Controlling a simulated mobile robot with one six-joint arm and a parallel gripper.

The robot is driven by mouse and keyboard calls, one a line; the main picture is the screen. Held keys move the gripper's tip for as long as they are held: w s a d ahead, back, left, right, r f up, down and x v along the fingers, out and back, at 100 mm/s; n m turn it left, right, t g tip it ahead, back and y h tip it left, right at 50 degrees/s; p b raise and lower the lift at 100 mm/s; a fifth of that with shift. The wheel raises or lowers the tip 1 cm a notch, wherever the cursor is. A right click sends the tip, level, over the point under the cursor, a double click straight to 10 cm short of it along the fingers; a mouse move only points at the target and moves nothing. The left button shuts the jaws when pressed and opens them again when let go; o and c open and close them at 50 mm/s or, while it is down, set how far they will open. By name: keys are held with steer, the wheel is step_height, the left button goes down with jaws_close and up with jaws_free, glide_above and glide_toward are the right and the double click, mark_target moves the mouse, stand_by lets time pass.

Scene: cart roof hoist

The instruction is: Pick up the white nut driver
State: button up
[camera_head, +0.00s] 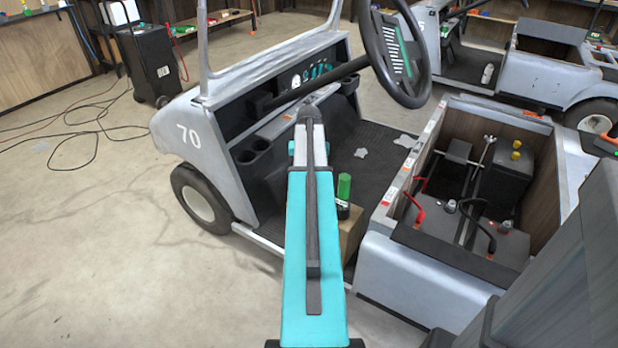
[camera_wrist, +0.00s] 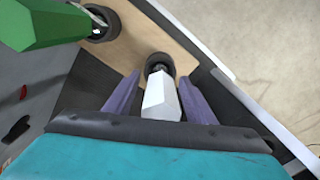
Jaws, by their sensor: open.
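The white nut driver (camera_wrist: 161,100) shows in the wrist view, its faceted white handle toward the camera and a dark round part at its far end. It stands at a light wooden block. My gripper (camera_wrist: 159,80) is open, with one purple finger on each side of the white handle and visible gaps between. In the head view my teal arm hides the white nut driver, and my gripper cannot be made out there. A green-handled driver (camera_head: 344,187) stands beside my arm; it also shows at the upper left of the wrist view (camera_wrist: 40,22).
The wooden block (camera_head: 350,230) sits on the cart's floor edge. The grey cart's steering wheel (camera_head: 394,55) is above and beyond my arm. An open battery bay (camera_head: 470,190) with cables lies to the right. Concrete floor at left is mostly clear, with a loose cable (camera_head: 95,125).

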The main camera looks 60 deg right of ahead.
jaws_close()
steer(key=shift+r, duration=0.2)
stand_by(0.3)
steer(key=shift+r+p, duration=0.45)
steer(key=shift+r, duration=4.35)
